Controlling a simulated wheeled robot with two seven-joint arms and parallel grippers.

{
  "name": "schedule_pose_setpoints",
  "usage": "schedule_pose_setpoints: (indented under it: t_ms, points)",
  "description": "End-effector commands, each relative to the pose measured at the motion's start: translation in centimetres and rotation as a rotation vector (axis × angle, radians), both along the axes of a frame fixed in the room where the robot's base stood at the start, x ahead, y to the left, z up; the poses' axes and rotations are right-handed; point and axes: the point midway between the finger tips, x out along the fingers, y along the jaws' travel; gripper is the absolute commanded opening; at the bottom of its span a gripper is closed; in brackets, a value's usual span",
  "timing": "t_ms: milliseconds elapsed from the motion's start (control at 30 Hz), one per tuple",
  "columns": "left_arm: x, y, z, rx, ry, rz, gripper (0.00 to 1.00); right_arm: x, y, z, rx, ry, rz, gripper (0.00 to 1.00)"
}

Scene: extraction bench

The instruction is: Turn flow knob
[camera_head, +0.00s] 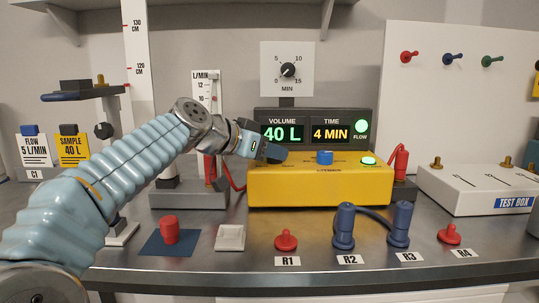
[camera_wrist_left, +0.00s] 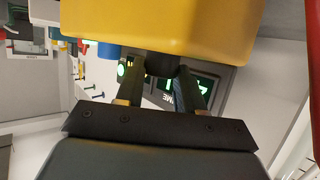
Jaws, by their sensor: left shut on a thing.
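The yellow box (camera_head: 320,188) stands on the bench below a dark display panel (camera_head: 352,115) that reads VOLUME 40 L and TIME 4 MIN. My left gripper (camera_head: 277,154) is over the left part of the box's top. In the left wrist view my left gripper (camera_wrist_left: 160,75) has its two fingers on either side of a dark round knob (camera_wrist_left: 160,64), and is shut on it. In the head view the gripper hides this knob. A blue knob (camera_head: 324,157) and a lit green button (camera_head: 368,160) are further right on the box, clear of the gripper.
A dial (camera_head: 288,70) is above the display. A white test box (camera_head: 484,188) is at right.

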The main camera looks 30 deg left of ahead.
Motion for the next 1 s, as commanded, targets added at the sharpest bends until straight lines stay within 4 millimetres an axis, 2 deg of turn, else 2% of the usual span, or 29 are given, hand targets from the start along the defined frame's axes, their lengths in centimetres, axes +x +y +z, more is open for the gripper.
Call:
schedule_pose_setpoints:
  t_ms: [433,1000]
  points:
    - [-0.1,-0.4,0.3,0.001,0.0,0.239,0.07,0.0,0.1,2.2,0.002,0.0,0.004,0.43]
    - [-0.1,-0.4,0.1,0.0,-0.001,0.28,0.07,0.0,0.1,2.4,0.003,0.0,0.004,0.43]
